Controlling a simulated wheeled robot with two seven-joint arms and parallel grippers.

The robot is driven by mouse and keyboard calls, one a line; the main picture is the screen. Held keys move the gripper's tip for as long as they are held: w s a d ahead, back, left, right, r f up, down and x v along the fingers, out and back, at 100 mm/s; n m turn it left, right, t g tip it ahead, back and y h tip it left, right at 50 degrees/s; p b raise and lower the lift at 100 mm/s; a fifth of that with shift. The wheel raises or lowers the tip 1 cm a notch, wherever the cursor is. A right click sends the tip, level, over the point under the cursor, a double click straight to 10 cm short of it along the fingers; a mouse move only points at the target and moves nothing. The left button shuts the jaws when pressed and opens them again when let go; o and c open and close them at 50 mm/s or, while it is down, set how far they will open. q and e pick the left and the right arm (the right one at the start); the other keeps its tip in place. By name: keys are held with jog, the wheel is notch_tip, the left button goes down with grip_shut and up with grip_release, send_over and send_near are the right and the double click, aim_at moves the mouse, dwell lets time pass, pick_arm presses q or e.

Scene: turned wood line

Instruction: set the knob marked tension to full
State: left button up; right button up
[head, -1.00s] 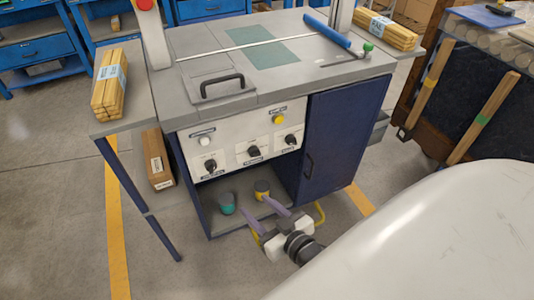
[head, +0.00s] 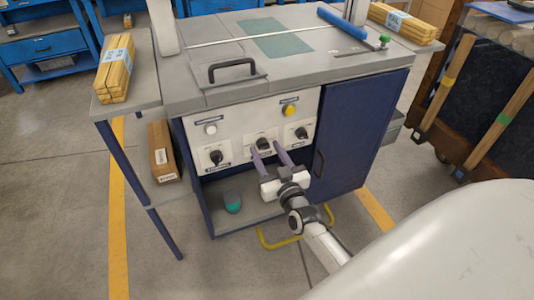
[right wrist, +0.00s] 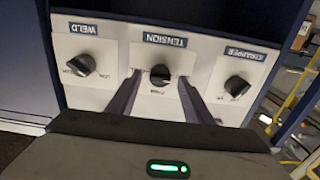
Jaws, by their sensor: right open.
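The tension knob (head: 263,144) is a black knob on a white plate in the middle of the machine's front panel. In the right wrist view the tension knob (right wrist: 160,75) sits under an upside-down TENSION label (right wrist: 165,40). Its pointer direction and small marks are too unclear to read. My right gripper (head: 266,151) is open, its two purple fingers pointing at the panel. In the right wrist view the fingers of the right gripper (right wrist: 160,82) lie to either side of the tension knob, with no clear contact. My left gripper is not in view.
Similar black knobs sit on both sides: the weld knob (right wrist: 82,65) and another knob (right wrist: 237,87). A white button (head: 210,129) and a yellow button (head: 289,110) are above. A blue door (head: 357,135) is right. A teal-topped object (head: 232,202) stands on the shelf below.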

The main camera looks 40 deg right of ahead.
jog(key=shift+w, duration=0.1)
jog(key=c, duration=1.1)
